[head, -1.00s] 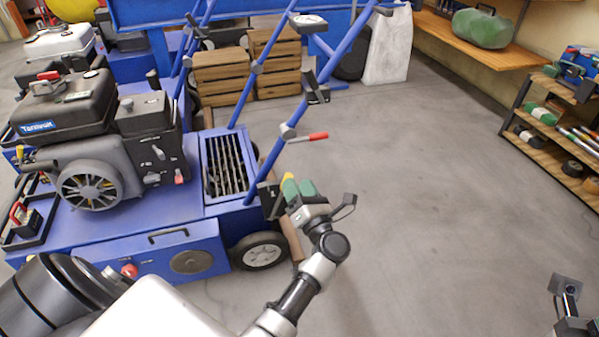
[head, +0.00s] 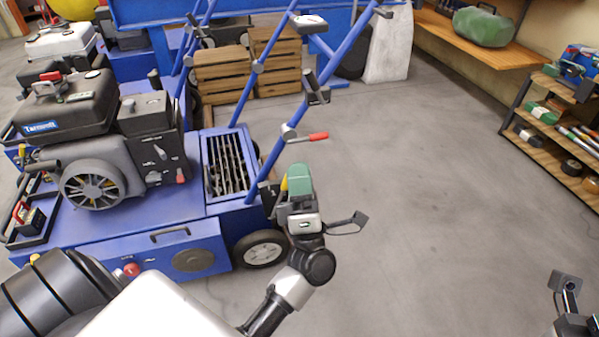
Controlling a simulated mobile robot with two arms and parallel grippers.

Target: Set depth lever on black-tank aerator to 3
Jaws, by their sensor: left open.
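The black-tank aerator (head: 66,103) stands at the left, with a blue deck and blue handlebars. A dark bracket with a yellow piece (head: 284,184) sits at the foot of its near handlebar; this looks like the depth lever area, but scale marks are too small to read. My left gripper (head: 299,189) is open, right beside this bracket. A green block shows at its tip and hides part of the spot; I cannot tell whether anything lies between the fingers. My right gripper (head: 566,284) is at the lower right, far from the aerator, its jaws unclear.
A red-tipped lever (head: 318,137) sticks out from the handlebar above my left gripper. A wheel (head: 262,250) is below left. A white-tank aerator (head: 60,42) and wooden crates (head: 222,76) stand behind. A shelf (head: 555,145) is at right; the middle floor is clear.

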